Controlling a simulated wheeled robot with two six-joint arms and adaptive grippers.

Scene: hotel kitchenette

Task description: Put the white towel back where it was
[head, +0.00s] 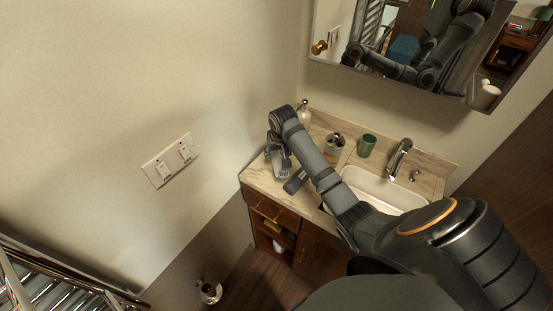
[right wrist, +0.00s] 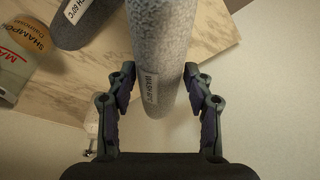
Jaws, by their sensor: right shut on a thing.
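The white towel is a pale, rolled terry towel with a "WASH 60°C" label. In the right wrist view the white towel (right wrist: 162,45) lies between the fingers of my right gripper (right wrist: 160,92), which is shut on it. In the head view the white towel (head: 282,163) shows small below my right gripper (head: 278,151), at the counter's left end. A dark grey rolled towel (head: 296,183) lies beside it on the counter; it also shows at the upper left of the wrist view (right wrist: 82,20). I cannot tell whether the white towel touches the counter. My left gripper is out of view.
The marble counter (head: 262,180) holds a soap dispenser (head: 304,112), a holder (head: 335,146), a green cup (head: 366,145) and a sink (head: 385,188) with a tap (head: 399,157). A mirror cabinet (head: 400,55) hangs above. The wall is close on the left.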

